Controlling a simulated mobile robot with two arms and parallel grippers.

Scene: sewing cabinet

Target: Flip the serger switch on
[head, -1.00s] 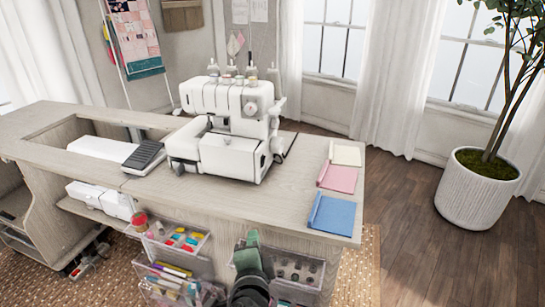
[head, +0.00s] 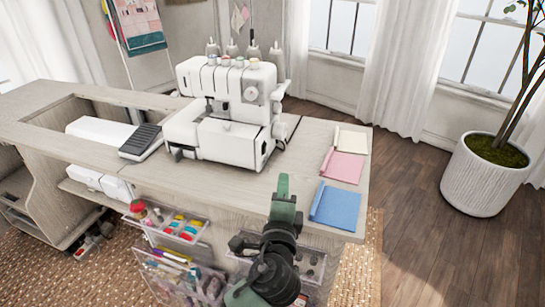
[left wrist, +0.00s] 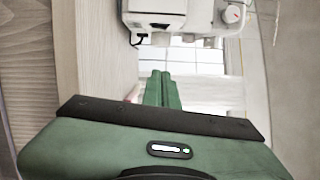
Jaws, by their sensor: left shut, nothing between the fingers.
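The white serger (head: 228,110) stands on the cabinet top, with thread cones behind it and a round dial on its front right. Its lower part and a dial with a red mark also show at the top of the left wrist view (left wrist: 185,12). I cannot make out the power switch; the serger's right side is barely visible. My left gripper (head: 283,182) is shut and empty, to the right of and nearer than the serger, apart from it, overlapping the cabinet's front edge in the head view. Its closed green fingers show in the left wrist view (left wrist: 161,75).
Blue (head: 336,207), pink (head: 343,166) and cream (head: 352,142) fabric pieces lie on the right of the cabinet top (head: 235,187). A foot pedal (head: 141,140) lies left of the serger. Clear bins (head: 165,227) hang on the cabinet front. A potted plant (head: 484,172) stands right.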

